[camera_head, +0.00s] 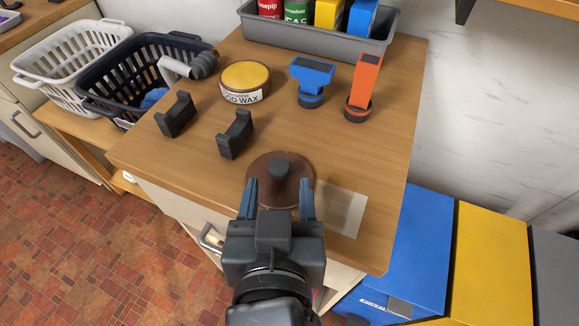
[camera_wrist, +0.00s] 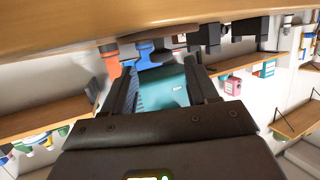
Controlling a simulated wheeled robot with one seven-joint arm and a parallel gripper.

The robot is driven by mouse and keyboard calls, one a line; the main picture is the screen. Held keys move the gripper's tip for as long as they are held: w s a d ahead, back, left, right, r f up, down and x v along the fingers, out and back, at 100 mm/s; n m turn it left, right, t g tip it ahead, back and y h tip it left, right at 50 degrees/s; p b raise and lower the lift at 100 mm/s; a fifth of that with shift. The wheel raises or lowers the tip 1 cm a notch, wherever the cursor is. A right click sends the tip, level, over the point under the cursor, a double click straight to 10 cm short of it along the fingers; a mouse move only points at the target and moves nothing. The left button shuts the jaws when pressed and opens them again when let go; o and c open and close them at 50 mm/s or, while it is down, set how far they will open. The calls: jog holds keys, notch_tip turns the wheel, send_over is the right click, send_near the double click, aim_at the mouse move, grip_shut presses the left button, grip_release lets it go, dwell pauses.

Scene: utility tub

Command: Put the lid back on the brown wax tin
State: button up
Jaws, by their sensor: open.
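The wax tin (camera_head: 240,98) stands open at the back middle of the worktop, with yellow wax showing inside and a pale label reading "WOOD WAX". The brown round lid (camera_head: 296,167) with a dark knob (camera_head: 280,169) on top lies near the front of the worktop, apart from the tin. My gripper (camera_head: 279,196) is open and empty at the near side of the lid, its two fingers spread either side of the knob in the head view. In the wrist view my gripper (camera_wrist: 161,75) points along the worktop edge; the lid is hard to make out there.
Two black brackets (camera_head: 236,136) (camera_head: 175,116) stand between lid and tin, to the left. A blue tool (camera_head: 312,76) and an orange tool (camera_head: 365,82) stand right of the tin. A grey tray (camera_head: 375,52) is behind. A pale sheet (camera_head: 346,211) lies right of the lid.

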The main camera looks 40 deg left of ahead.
aim_at(279, 166)
jog(key=x, duration=0.6)
jog(key=shift+r+p, duration=0.2)
jog(key=shift+p, duration=0.15)
grip_shut()
jog(key=shift+r, duration=0.1)
